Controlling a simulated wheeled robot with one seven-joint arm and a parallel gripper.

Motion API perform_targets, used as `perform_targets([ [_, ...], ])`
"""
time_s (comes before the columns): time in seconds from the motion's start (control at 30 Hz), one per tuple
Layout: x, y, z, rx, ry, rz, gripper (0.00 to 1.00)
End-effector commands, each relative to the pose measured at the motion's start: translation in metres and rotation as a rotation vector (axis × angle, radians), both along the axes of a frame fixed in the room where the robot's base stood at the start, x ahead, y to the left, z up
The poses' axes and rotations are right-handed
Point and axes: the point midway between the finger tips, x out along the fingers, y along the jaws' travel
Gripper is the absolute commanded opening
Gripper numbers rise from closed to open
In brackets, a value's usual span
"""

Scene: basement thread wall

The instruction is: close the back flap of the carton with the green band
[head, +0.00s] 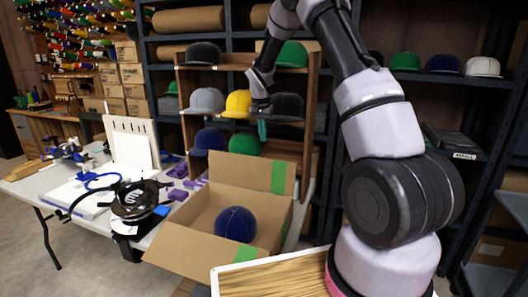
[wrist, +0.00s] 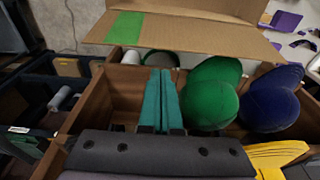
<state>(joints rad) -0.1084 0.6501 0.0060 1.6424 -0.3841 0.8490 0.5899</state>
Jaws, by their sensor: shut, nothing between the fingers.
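The brown cardboard carton (head: 205,207) stands open at the lower middle of the head view with a navy cap (head: 235,224) inside. Its back flap (head: 240,171) stands up, with a green band piece (head: 278,178) near its right end. The flap also crosses the top of the wrist view (wrist: 200,35), its green band (wrist: 125,27) at left. The front flap (head: 190,252) is folded outward, with another green band piece (head: 249,253). My gripper (head: 262,137) is above the back flap, near the rack. In the wrist view its teal fingers (wrist: 160,75) are together and empty, apart from the flap.
A wooden rack (head: 312,110) of caps stands close behind the carton; green (wrist: 210,95) and navy (wrist: 270,100) caps lie near my fingers in the wrist view. A white table (head: 60,190) with machines and purple pieces is at left. A wood-topped surface (head: 275,280) is in front.

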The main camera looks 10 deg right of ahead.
Motion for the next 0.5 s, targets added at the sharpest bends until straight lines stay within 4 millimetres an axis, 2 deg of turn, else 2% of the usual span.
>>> perform_targets([
  [0.5, 0.01, -0.007, -0.081, 0.001, 0.003, -0.001, 0.0],
])
